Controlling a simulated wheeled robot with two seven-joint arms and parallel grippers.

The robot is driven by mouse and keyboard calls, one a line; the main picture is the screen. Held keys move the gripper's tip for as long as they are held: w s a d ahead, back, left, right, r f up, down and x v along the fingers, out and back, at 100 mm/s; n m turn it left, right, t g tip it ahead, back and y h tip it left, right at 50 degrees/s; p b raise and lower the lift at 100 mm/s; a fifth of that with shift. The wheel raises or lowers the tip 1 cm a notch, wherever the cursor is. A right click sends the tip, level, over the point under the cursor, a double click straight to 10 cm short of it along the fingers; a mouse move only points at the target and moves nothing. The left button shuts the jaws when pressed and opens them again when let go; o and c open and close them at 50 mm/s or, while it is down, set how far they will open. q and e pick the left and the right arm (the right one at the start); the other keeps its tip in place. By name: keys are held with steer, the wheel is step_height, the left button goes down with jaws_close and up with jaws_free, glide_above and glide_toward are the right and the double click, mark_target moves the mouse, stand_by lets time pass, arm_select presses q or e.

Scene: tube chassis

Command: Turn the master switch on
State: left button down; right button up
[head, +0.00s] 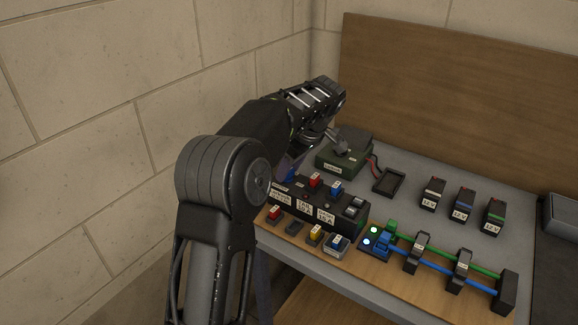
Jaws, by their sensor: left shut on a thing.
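My left arm comes up from the bottom and bends over the back left of the bench. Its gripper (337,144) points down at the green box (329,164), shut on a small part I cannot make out. The wrist hides much of that area. A black control panel (350,226) with white labels stands in front of the green box. It carries a red block (315,180), a blue block (336,187) and grey rocker switches (353,206) at its right end. I cannot tell which part is the master switch. My right gripper is out of view.
Red, yellow and other small blocks sit along the front. Green and blue tubes (440,268) run right through black clamps (418,252). Two lights glow at their left end. Three labelled modules (463,204) and an empty black tray (389,181) stand behind on the grey bench.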

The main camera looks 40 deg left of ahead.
mark_target(298, 184)
arm_select(q)
steer(key=shift+w+n, duration=0.1)
steer(key=shift+n, duration=0.4)
steer(key=shift+g, duration=0.3)
steer(key=c, duration=0.8)
jaws_free()
steer(key=shift+c, duration=0.2)
steer(key=shift+d+r, duration=0.2)
steer(key=shift+r, duration=0.25)
steer(key=p+v, duration=0.4)
steer(key=v, duration=0.3)
